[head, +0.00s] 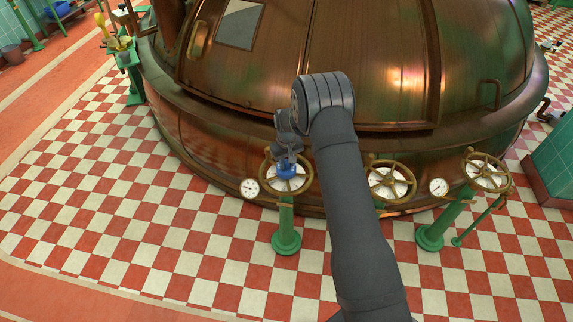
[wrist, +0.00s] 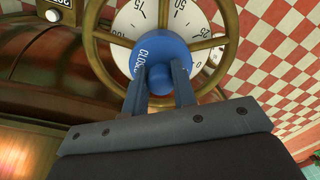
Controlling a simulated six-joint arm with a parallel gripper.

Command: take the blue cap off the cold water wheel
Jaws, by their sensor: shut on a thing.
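The blue cap (head: 286,170) sits at the hub of the left brass wheel (head: 302,186), which tops a green pedestal in front of the copper kettle. In the wrist view the cap (wrist: 146,55) is a round disc lettered "CLOSE", partly covered, with a blue knob (wrist: 161,78) towards me. My gripper (wrist: 159,72) is shut on this knob, one finger on each side. The disc lies in front of the white dial and brass spokes of the wheel (wrist: 232,30). Whether the cap touches the hub cannot be told. In the head view my gripper (head: 287,158) is above the wheel.
The copper kettle (head: 230,135) curves close behind the wheel. Two more brass wheels, a middle one (head: 408,181) and a right one (head: 488,184), stand to the right. Small gauges, one left (head: 250,188) and one right (head: 438,187), flank them. The checkered floor (head: 130,200) is open at left.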

